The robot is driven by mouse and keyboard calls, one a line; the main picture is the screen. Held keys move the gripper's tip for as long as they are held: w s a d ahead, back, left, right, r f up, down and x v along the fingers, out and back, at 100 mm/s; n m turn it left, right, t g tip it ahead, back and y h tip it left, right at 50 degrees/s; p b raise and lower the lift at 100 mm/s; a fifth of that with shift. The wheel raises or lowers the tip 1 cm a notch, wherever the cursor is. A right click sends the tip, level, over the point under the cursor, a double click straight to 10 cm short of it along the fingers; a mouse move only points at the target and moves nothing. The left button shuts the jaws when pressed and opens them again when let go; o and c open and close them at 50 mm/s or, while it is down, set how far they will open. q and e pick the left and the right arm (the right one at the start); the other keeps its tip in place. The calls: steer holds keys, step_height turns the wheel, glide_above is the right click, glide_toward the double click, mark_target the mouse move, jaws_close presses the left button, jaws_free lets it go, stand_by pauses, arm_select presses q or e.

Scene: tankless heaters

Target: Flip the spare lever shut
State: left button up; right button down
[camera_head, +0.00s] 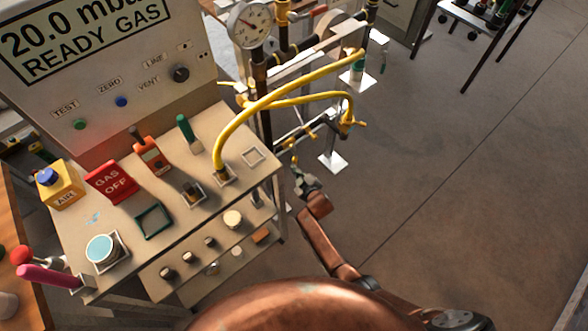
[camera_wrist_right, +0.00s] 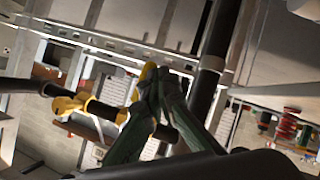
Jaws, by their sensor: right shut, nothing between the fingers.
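My right gripper (camera_head: 303,184) is low beside the pipe stand, right of the bench, with its fingers together and empty. In the right wrist view, the closed fingers (camera_wrist_right: 152,98) overlap a dark pipe and a yellow part (camera_wrist_right: 147,75) behind them. A yellow valve lever (camera_wrist_right: 66,106) sits on the pipe left of the fingers. In the head view a small yellow lever (camera_head: 294,160) shows just above the gripper tips. No label marks the spare lever, so I cannot tell which one it is. Contact is also unclear. My left gripper is out of view.
Yellow hoses (camera_head: 270,98) arch from the bench panel (camera_head: 120,205) to the pipe stand. A pressure gauge (camera_head: 249,24) tops the pipework. Another yellow-handled valve (camera_head: 350,120) is at the hose end. Open floor (camera_head: 450,170) lies to the right.

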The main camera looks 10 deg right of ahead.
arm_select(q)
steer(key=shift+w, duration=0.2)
arm_select(e)
steer(key=v, duration=1.1)
steer(key=shift+s, duration=0.35)
steer(key=shift+r, duration=0.1)
